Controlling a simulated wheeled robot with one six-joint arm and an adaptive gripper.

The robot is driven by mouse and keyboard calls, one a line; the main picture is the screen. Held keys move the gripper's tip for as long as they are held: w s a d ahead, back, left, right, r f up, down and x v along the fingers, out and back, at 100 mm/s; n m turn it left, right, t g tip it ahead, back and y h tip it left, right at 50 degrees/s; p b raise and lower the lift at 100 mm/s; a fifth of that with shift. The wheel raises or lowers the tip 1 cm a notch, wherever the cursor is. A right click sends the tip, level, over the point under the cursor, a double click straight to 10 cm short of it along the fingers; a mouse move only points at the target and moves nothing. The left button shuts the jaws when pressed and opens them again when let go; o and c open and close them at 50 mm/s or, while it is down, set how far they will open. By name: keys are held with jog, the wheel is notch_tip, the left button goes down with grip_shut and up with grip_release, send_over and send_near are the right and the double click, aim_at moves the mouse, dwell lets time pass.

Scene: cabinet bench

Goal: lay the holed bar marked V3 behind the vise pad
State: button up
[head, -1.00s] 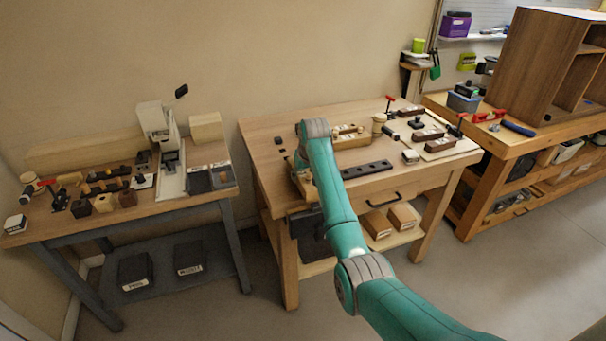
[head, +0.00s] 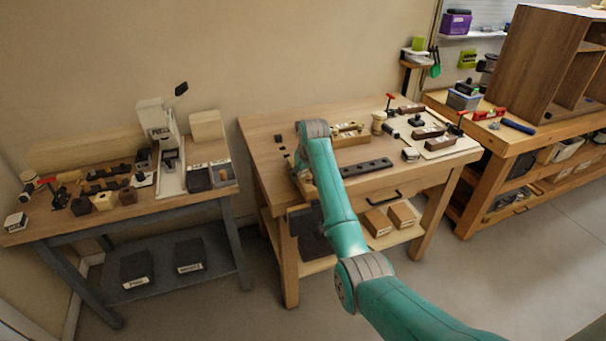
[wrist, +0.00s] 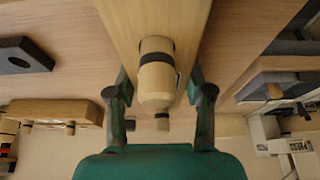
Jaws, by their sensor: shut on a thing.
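A dark bar with holes (head: 367,168) lies flat near the front edge of the middle bench. Part of a dark holed bar (wrist: 22,56) shows at left in the wrist view. No V3 mark is readable. In the head view my arm mostly hides the gripper, at the bench's left end.
A wooden block with pegs (head: 350,134) stands behind the bar. A pale tray (head: 450,148) with dark parts is at the bench's right. A press (head: 160,130) stands on the left bench.

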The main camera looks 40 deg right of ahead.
jog(key=shift+f, duration=0.4)
dwell(0.4)
jog(key=o, duration=1.6)
jog(key=shift+o, duration=0.2)
jog(key=shift+v, duration=3.5)
jog(key=shift+s, duration=0.1)
